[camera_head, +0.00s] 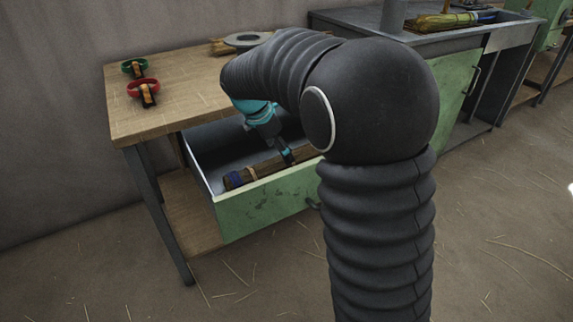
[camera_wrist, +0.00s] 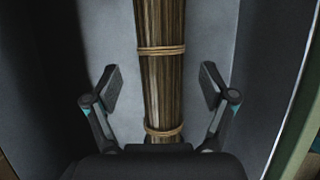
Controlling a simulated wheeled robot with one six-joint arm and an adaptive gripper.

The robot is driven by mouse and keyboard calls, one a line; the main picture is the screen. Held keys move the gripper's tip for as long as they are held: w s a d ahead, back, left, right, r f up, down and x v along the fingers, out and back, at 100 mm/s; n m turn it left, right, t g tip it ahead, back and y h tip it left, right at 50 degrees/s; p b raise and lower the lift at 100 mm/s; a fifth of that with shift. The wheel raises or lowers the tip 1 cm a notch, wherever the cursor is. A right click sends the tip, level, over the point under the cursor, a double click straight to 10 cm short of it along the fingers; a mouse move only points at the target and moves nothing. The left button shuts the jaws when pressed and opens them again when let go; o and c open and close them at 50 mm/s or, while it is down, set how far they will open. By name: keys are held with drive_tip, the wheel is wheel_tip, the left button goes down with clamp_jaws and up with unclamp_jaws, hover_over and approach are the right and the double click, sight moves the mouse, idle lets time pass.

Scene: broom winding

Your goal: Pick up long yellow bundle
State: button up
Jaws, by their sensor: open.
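The long yellow bundle (camera_wrist: 162,85) is a straw-like bundle tied with tan cord bands. In the wrist view it runs from the top edge down between my fingers. In the head view (camera_head: 239,179) it lies in the open drawer, with a blue end at the left, and my arm hides part of it. My gripper (camera_wrist: 160,88) is open, with one finger on each side of the bundle and a gap visible at both sides. In the head view my gripper (camera_head: 287,157) reaches down into the drawer at the bundle.
The green-fronted drawer (camera_head: 262,205) is pulled out under the wooden table (camera_head: 175,85), and its walls stand around my gripper. A red ring tool (camera_head: 143,87) and a green ring tool (camera_head: 134,67) lie on the table. Another bundle (camera_head: 445,21) lies on the back counter.

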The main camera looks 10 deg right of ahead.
drive_tip(key=shift+x, duration=2.85)
drive_tip(key=shift+d, duration=0.15)
drive_tip(key=shift+r, duration=0.1)
drive_tip(key=shift+c, duration=0.2)
drive_tip(key=c, duration=1.3)
wheel_tip(320, 180, up, 10)
drive_tip(key=shift+r+p, duration=0.1)
drive_tip(key=shift+p, duration=0.2)
drive_tip(key=shift+c, duration=0.2)
